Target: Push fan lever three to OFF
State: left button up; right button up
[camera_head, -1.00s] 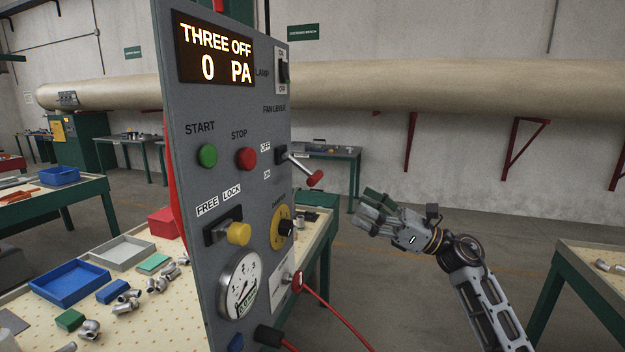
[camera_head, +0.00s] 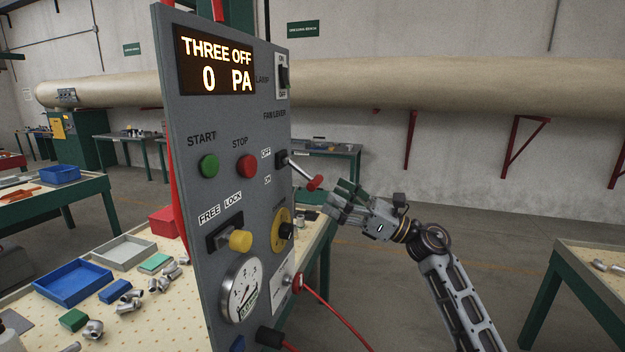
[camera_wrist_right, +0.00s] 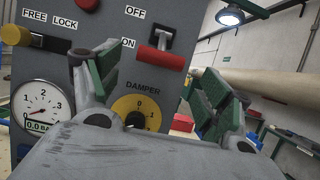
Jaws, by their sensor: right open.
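The fan lever (camera_head: 303,172) is a metal rod with a red grip on the grey control panel (camera_head: 188,120), between the OFF label above and the ON label below. It slants down and outward to the right. The panel display (camera_head: 215,66) reads "THREE OFF" and "0 PA". In the right wrist view the lever's red grip (camera_wrist_right: 161,58) shows ahead, above the damper dial. My right gripper (camera_head: 340,200) is open and empty, just below and right of the red grip, apart from it. Its green-padded fingers (camera_wrist_right: 160,95) are spread wide. My left gripper is not in view.
Near the lever are the yellow damper dial (camera_head: 281,231), the lamp switch (camera_head: 284,82) and the red stop button (camera_head: 247,165). A red cable (camera_head: 330,312) hangs from the panel's lower right. A pegboard table (camera_head: 135,310) with trays stands behind the panel.

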aim_at(312, 179)
jog(key=shift+p+x, duration=0.95)
jog(key=shift+x, duration=2.4)
jog(key=shift+c, duration=0.4)
jog(key=c, duration=1.4)
